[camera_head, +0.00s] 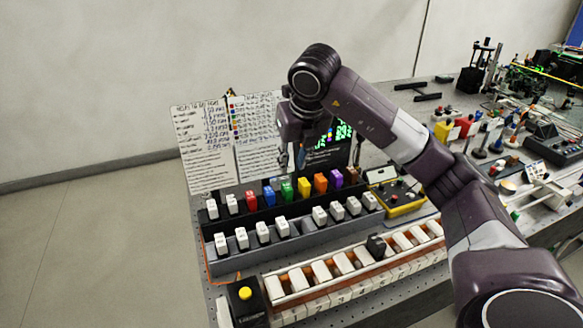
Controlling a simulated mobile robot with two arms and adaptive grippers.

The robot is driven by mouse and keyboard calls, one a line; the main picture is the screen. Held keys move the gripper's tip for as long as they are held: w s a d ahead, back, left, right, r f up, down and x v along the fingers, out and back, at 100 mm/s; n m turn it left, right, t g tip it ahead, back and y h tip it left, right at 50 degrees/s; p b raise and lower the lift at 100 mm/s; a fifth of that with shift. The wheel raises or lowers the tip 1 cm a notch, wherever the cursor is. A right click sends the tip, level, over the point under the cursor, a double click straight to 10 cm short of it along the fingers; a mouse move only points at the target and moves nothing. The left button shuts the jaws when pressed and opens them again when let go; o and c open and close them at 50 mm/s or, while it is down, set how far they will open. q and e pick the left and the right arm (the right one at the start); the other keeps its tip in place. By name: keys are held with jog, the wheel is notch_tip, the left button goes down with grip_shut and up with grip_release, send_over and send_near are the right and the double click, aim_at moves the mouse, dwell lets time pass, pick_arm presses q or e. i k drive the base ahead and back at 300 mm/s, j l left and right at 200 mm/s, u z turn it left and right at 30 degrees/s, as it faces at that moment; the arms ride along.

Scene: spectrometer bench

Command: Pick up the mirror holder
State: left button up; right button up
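My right gripper (292,163) hangs from my arm, pointing down above the back row of coloured blocks. Its two fingers look apart, with nothing seen between them. Below it stand a blue block (275,188), a green block (287,191) and a yellow block (304,188) in a dark rack (238,227). I cannot tell which item is the mirror holder; small optical mounts (482,65) stand at the far right on the bench. My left gripper is not in view.
White label boards (203,150) stand behind the racks. A grey rack (255,260) of white-topped blocks and a numbered slotted tray (330,295) lie in front. A yellow-button box (247,300) is at front left. A yellow-based device (405,208) sits right of the rack.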

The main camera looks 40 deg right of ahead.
aim_at(375, 245)
jog(key=k, duration=1.5)
